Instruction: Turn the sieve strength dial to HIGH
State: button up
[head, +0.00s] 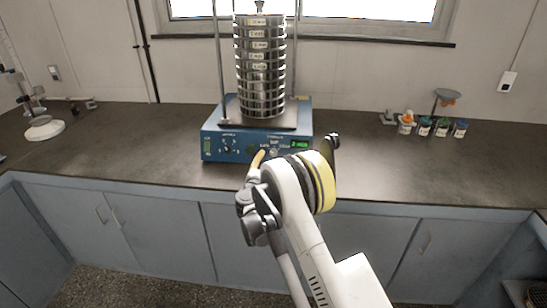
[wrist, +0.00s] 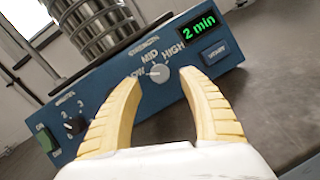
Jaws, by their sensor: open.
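The blue sieve shaker (head: 222,145) stands on the bench, and its front panel (wrist: 105,92) shows tilted in the wrist view. The strength dial (wrist: 160,73) is a small light grey knob below the LOW, MID and HIGH labels. Its mark seems to face left, toward LOW, but is small. In the head view the dial (head: 273,152) is just above my arm. My gripper (wrist: 160,80) is open, with its two yellow fingers spread either side of the dial's position in the wrist view. Whether they touch the panel I cannot tell. One yellow finger (head: 258,158) shows in the head view.
A stack of metal sieves (head: 260,70) stands on the shaker between upright rods. The panel also has a black knob (wrist: 75,127), a green switch (wrist: 46,138), a "2 min" display (wrist: 198,25) and a button (wrist: 215,52). Small jars (head: 442,128) stand far right.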

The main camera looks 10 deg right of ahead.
aim_at(273, 153)
jog(key=shift+b+x, duration=0.55)
jog(key=shift+x, duration=1.7)
grip_shut()
